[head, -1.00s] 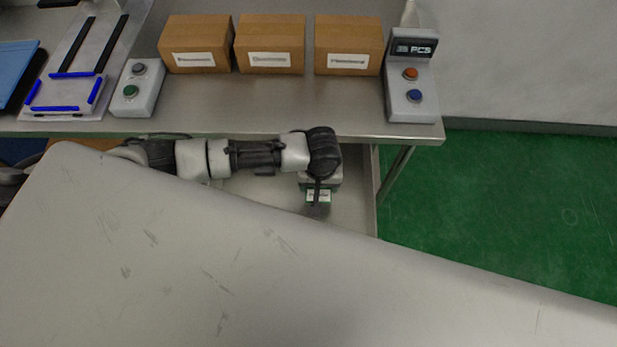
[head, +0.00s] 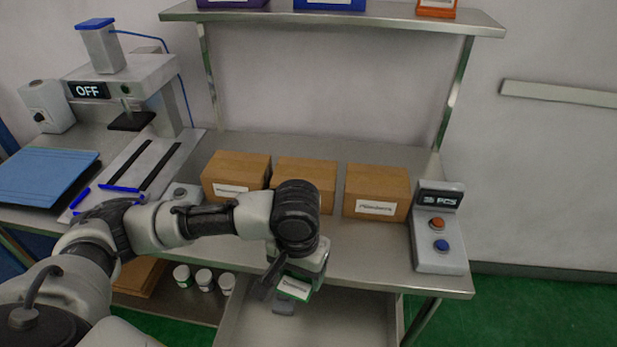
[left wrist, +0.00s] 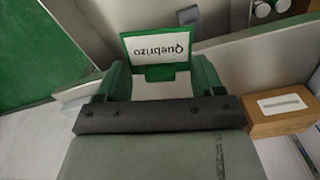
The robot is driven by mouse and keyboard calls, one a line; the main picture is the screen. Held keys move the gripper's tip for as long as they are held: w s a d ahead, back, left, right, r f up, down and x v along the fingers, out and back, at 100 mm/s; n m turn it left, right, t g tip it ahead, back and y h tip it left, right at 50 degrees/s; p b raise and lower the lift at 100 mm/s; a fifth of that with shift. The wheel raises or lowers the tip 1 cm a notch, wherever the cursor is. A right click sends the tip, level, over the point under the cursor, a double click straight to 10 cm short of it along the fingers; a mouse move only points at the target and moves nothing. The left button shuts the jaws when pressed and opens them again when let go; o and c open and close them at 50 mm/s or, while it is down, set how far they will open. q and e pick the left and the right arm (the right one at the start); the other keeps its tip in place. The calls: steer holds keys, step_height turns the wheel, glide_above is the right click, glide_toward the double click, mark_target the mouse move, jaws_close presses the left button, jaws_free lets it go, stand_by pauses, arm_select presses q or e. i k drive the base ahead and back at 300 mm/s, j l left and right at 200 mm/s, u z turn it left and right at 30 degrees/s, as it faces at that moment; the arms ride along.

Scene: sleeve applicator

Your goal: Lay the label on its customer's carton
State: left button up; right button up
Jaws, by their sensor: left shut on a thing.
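My left gripper (head: 284,284) is shut on a white label with a green edge (head: 294,287), just in front of the table's front edge and above a lower metal tray. In the left wrist view the label (left wrist: 160,45) reads "Quebrizo" upside down, between the green fingers (left wrist: 160,76). Three brown cartons stand in a row on the table: left (head: 236,171), middle (head: 305,172), partly hidden by my arm, and right (head: 376,185). The left and right cartons show white name stickers, too small to read surely. My right gripper is not in view.
A control box with red and blue buttons (head: 437,252) stands right of the cartons. A press with an "OFF" display (head: 130,75) stands at the left. An overhead shelf (head: 380,20) holds coloured bins. Several white jars (head: 204,280) stand below the table.

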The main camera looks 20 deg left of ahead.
mark_target(306, 172)
steer(key=j+z, duration=0.15)
steer(key=z, duration=0.25)
steer(key=j+z, duration=0.2)
steer(key=z, duration=0.15)
steer(key=j+z, duration=0.15)
steer(key=z, duration=0.25)
steer(key=k+j+z, duration=0.15)
steer(key=j, duration=0.3)
steer(key=k+j+z, duration=0.15)
steer(key=j, duration=0.3)
steer(key=k+j+z, duration=0.1)
steer(key=k+j, duration=0.2)
steer(key=j, duration=0.15)
steer(key=k+j+z, duration=0.15)
steer(key=j, duration=0.25)
steer(key=k, duration=0.05)
